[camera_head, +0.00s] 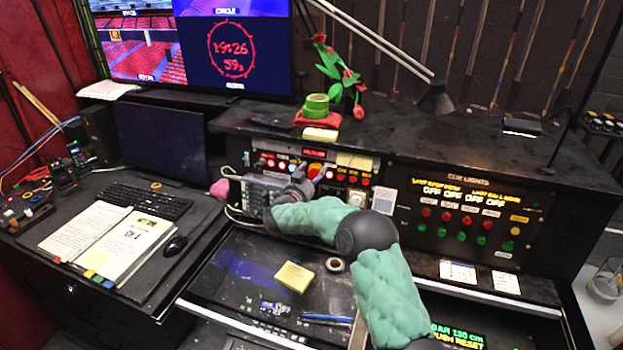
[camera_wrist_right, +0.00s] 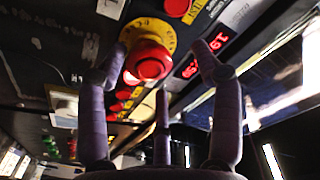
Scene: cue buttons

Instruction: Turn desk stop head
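The desk stop head is a red mushroom button (camera_wrist_right: 148,62) on a yellow ring (camera_wrist_right: 152,32) in the right wrist view. In the head view it shows only in part (camera_head: 314,169), behind my fingers. My right gripper (camera_head: 309,175) reaches the back panel from the lower right. In the right wrist view its three fingers (camera_wrist_right: 158,70) are spread open, with the red head in front of and between them. The left finger looks very close to the head; contact cannot be told. My left gripper is not in view.
A red digital display (camera_wrist_right: 205,55) and a row of red buttons (camera_wrist_right: 122,100) lie beside the stop head. The cue lights panel (camera_head: 465,215) is to the right. A yellow note block (camera_head: 294,277) and tape roll (camera_head: 335,265) lie on the lower desk.

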